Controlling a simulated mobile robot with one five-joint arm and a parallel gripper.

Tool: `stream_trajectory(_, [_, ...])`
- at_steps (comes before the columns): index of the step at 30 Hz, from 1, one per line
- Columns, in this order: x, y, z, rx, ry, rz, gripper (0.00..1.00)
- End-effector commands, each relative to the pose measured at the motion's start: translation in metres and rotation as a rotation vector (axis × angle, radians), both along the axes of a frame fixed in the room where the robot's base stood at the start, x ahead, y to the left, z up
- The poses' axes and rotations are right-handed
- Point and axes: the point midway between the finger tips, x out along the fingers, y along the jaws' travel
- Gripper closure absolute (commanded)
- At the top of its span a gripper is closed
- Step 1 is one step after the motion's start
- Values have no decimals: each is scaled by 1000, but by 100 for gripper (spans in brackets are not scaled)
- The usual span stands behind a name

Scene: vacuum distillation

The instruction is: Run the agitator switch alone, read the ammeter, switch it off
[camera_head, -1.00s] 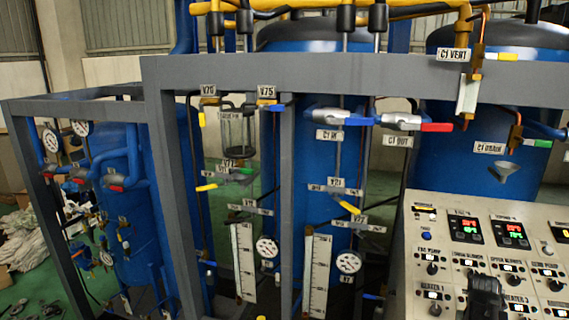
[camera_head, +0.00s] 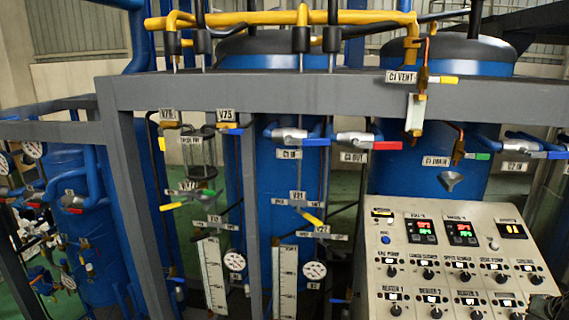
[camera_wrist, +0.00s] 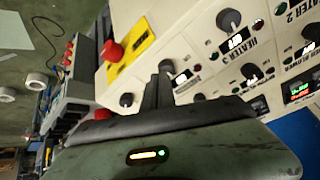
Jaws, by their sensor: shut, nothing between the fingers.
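The cream control panel (camera_head: 405,272) stands at the lower right of the head view, with rows of black rotary knobs under small lit displays. I cannot read which knob is the agitator switch. A small orange-lit display (camera_head: 511,230) is at the panel's upper right; I cannot tell if it is the ammeter, and its digits are unreadable. In the wrist view my gripper (camera_wrist: 158,88) is shut and empty, with its dark fingers over the panel face. It overlaps the area near a black knob (camera_wrist: 166,67); contact cannot be told.
A red mushroom button (camera_wrist: 111,50) sits on a yellow plate, close to my fingers in the wrist view. Two red-and-green displays (camera_head: 420,231) are on the panel top. Blue tanks (camera_head: 425,180), grey frame beams (camera_head: 330,92) and valve handles stand behind the panel.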

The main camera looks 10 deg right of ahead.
Motion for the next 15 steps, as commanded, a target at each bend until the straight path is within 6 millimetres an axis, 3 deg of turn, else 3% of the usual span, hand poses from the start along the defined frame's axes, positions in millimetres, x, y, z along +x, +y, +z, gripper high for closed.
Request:
stream_trajectory(9, [16,-6,-50,1,0,-1,100])
stream_trajectory(15, [20,-7,-58,2,3,0,100])
